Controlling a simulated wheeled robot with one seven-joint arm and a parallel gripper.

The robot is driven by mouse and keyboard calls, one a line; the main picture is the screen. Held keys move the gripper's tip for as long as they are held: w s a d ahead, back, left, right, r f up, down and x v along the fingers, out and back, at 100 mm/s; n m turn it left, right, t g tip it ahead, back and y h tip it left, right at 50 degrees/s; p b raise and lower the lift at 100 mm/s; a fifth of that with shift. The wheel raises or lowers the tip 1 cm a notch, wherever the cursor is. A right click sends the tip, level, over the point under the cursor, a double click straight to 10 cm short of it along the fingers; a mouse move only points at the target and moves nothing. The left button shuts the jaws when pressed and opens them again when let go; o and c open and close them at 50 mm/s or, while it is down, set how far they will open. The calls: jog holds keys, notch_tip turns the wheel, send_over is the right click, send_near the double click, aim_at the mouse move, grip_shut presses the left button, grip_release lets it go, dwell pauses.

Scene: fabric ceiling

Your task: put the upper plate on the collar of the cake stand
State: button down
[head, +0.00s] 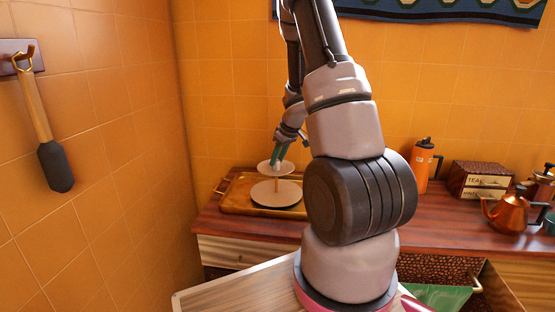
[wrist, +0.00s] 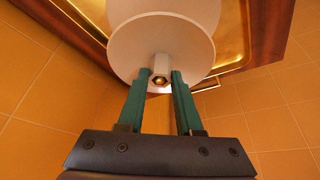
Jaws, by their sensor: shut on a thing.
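The cake stand stands on the tray, with its wide pale lower plate (head: 270,194) and a thin post (head: 276,184) rising from it. The smaller upper plate (head: 264,168) is at the top of the post, looking roughly level; it also shows in the wrist view (wrist: 130,52), overlapping the lower plate (wrist: 165,8). My gripper (head: 278,162) is over the upper plate. In the wrist view its green fingers (wrist: 163,74) are closed on the plate's small hub (wrist: 160,64), which has a gold-coloured centre. The collar is hidden, and I cannot tell whether the plate touches it.
The gold tray (head: 234,202) lies at the left end of the wooden counter (head: 225,222), near the tiled wall. An orange flask (head: 424,162), a tea box (head: 478,180) and a copper kettle (head: 506,214) stand to the right. A spatula (head: 46,140) hangs at left.

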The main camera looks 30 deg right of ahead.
jog(key=shift+f, duration=0.15)
jog(key=c, duration=0.6)
grip_release()
